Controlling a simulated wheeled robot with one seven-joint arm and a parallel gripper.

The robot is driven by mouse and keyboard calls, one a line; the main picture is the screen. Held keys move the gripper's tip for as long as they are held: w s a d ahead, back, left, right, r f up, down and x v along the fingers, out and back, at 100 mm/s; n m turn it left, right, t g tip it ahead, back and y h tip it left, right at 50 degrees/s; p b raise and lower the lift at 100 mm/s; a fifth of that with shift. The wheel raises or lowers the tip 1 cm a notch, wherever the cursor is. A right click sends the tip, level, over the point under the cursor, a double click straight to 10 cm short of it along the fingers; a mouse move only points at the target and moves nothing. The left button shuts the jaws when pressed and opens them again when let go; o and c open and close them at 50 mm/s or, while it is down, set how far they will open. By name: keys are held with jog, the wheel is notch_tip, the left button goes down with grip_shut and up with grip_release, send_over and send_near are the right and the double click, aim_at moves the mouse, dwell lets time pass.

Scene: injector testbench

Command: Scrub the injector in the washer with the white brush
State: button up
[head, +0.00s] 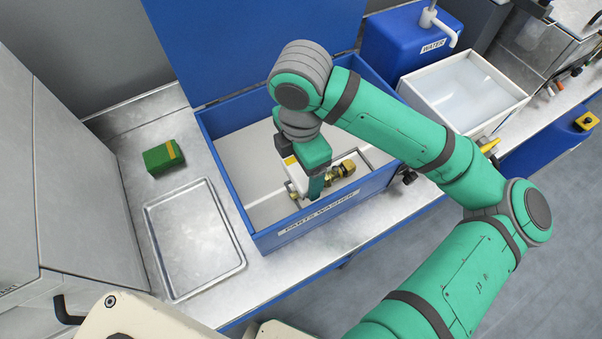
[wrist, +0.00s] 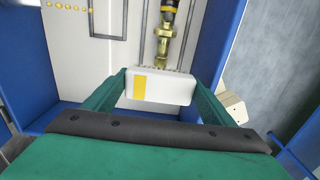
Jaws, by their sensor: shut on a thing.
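The parts washer (head: 222,178) is an open blue bin with a pale inside and a raised blue lid. My gripper (head: 316,190) reaches down into it near the front wall. In the wrist view my gripper (wrist: 160,88) is shut on the white brush (wrist: 172,90), a white block with a yellow stripe and bristles on its far edge. The brush is partly hidden by my gripper in the head view. The brass and dark injector (wrist: 163,40) lies in the washer just beyond the bristles; whether they touch I cannot tell. It also shows in the head view (head: 345,170).
A green box with a yellow stripe (head: 163,157) and an empty metal tray (head: 195,242) are on the bench left of the washer. A blue water container (head: 400,45) and a white bin of clear liquid (head: 462,92) stand to the right.

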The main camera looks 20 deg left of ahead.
notch_tip(320, 180, up, 11)
dwell(0.8)
jog(key=shift+s+f, duration=0.1)
dwell(0.4)
